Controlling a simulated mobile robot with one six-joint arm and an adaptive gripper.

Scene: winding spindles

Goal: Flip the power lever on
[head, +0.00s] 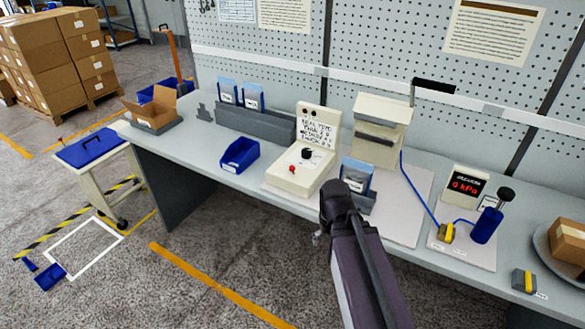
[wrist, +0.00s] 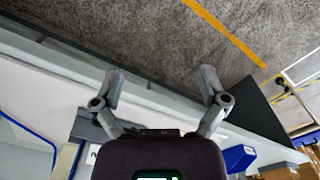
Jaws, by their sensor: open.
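A cream control box (head: 290,178) stands on the bench with an upright printed panel at its back. On its sloped top are a round black knob (head: 306,153) and a small red knob or button (head: 292,169). I cannot tell for certain which part is the power lever or how it is set. My gripper (wrist: 160,74) is open and empty in the wrist view, its two grey fingers wide apart near the bench's front edge. In the head view my dark arm rises in front of the bench, to the right of the control box; the fingers are mostly hidden there.
A blue bin (head: 240,155) stands left of the control box. A card holder (head: 357,178) and a cream stand (head: 380,130) are to its right. Further right are a pressure display (head: 466,185) and a blue cylinder (head: 486,225). The floor in front is mostly clear.

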